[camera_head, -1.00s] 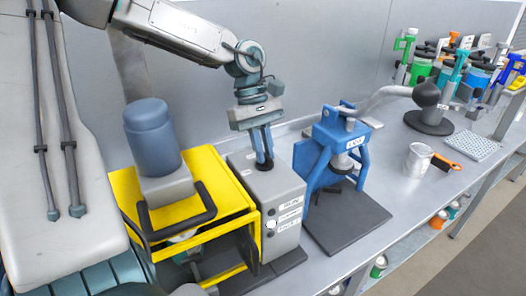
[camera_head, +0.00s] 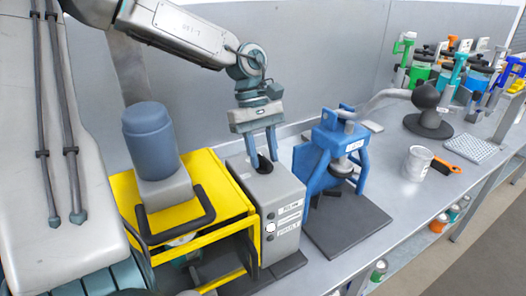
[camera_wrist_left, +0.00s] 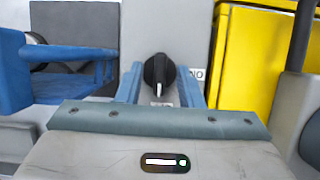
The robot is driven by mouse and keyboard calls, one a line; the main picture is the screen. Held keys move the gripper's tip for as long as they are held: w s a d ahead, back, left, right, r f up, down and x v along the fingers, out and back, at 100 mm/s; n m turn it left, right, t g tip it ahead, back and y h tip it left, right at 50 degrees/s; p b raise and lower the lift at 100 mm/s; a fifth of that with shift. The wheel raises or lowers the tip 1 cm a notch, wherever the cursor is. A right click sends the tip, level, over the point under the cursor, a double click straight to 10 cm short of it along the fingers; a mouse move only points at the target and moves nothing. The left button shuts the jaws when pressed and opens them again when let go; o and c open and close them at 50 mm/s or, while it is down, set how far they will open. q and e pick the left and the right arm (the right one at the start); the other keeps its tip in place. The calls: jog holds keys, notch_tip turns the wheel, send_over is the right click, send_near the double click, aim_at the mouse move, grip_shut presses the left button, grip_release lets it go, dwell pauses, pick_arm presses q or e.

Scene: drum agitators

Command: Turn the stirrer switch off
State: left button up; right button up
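The stirrer switch is a black rotary knob (camera_head: 264,164) on top of a grey control box (camera_head: 284,215), beside the yellow stirrer frame (camera_head: 222,168). In the left wrist view the knob (camera_wrist_left: 158,76) stands between my finger pads, with its white pointer line facing the gripper body. My left gripper (camera_head: 263,158) points down over the box with its two blue fingers apart, one on each side of the knob. A gap shows between the knob and each finger in the left wrist view (camera_wrist_left: 160,88). My right gripper is not seen in either view.
A blue press (camera_head: 330,150) on a dark base stands just right of the control box. Further right are a white can (camera_head: 417,163), an orange-handled brush (camera_head: 446,164) and a dark round stand (camera_head: 428,122). A blue motor (camera_head: 151,140) rises above the yellow frame.

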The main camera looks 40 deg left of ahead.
pick_arm(q)
jog(key=b+v, duration=0.2)
jog(key=v, duration=0.8)
jog(key=shift+r, duration=0.4)
jog(key=shift+a, duration=0.15)
